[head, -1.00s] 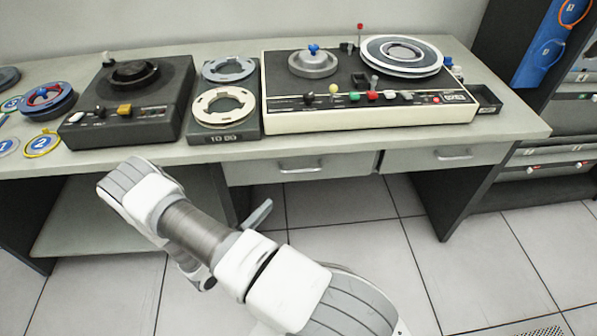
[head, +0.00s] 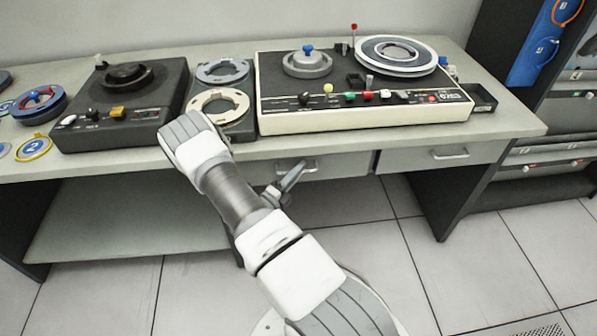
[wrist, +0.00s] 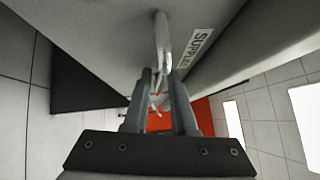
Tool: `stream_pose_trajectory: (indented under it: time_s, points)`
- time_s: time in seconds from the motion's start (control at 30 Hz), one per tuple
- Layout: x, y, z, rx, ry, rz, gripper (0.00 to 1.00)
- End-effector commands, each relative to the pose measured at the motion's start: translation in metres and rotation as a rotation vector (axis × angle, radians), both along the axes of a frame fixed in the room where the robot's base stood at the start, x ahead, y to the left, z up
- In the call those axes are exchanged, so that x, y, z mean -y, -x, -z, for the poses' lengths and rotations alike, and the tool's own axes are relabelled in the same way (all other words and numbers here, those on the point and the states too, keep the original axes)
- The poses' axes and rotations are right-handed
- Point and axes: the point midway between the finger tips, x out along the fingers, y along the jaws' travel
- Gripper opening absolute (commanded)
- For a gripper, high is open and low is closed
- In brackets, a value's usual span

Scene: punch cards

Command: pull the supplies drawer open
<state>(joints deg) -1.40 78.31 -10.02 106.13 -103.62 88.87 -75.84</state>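The supplies drawer (head: 345,165) is the left one of two drawers under the desk top and looks shut. Its bar handle (head: 308,167) is partly behind my gripper (head: 293,174). The handle (wrist: 162,42) runs down the picture, in line with the gap between the two fingertips of my gripper (wrist: 160,76). The fingers are apart. I cannot tell whether they touch the handle.
The right drawer (head: 490,152) has its own handle. The desk top (head: 525,122) bears a tape recorder (head: 365,112), a smaller black machine (head: 125,127) and several reels. A dark desk leg (head: 450,195) stands at right. The tiled floor (head: 370,265) in front is clear.

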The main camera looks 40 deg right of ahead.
Motion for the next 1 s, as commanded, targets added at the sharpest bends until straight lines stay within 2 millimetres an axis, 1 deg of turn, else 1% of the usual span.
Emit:
stream_pose_trajectory:
  time_s: [0.23, 0.27, 0.3, 0.4, 1.0]
  points:
    - [0.0009, -0.0005, -0.0002, 0.0, 0.0, -0.001, 0.25]
    - [0.0009, -0.0005, -0.0002, 0.0, -0.001, -0.001, 0.23]
    - [0.0008, -0.0005, -0.0002, 0.0, -0.001, -0.001, 0.16]
    - [0.0007, -0.0004, 0.0, 0.0, -0.001, -0.001, 0.0]
    - [0.0004, -0.0005, -0.0001, 0.001, -0.001, -0.001, 0.0]
